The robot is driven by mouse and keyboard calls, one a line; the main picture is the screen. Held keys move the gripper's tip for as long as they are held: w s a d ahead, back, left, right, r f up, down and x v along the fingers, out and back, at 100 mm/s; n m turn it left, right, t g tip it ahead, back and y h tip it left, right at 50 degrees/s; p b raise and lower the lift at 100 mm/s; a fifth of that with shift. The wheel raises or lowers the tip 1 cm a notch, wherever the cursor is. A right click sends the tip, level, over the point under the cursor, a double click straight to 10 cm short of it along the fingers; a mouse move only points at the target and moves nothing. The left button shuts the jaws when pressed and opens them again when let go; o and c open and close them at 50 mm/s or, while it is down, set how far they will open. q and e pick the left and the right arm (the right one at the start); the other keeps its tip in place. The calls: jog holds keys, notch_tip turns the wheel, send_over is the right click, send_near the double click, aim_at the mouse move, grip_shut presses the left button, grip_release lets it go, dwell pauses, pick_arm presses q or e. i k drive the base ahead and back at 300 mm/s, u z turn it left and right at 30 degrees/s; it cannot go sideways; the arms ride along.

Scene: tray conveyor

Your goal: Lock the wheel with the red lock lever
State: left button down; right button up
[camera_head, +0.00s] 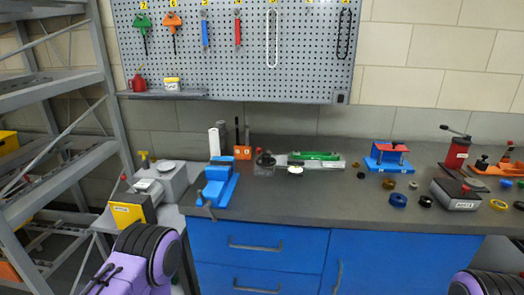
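I cannot make out for certain which thing is the wheel or the red lock lever. A grey machine (172,184) stands at the left end of the bench, with a yellow plate on its front, a yellow handle on top and a small red knob (123,178) on its left side. A red device (456,153) with a dark lever stands at the back right of the bench. A small grey box (455,196) with a red knob is in front of it. Neither gripper shows; only purple and black parts of my arms reach in at the bottom corners.
A blue vise (214,184) stands on the bench's left front corner. A green-topped device (315,157), a blue stand with a red top (389,154) and several loose rings lie behind and to the right. Grey shelving (50,78) stands at the left. The front middle of the benchtop (305,205) is clear.

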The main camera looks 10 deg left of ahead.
aim_at(258, 151)
jog(key=k, duration=0.65)
jog(key=z, duration=0.55)
jog(key=i, duration=1.3)
jog(key=u, duration=0.6)
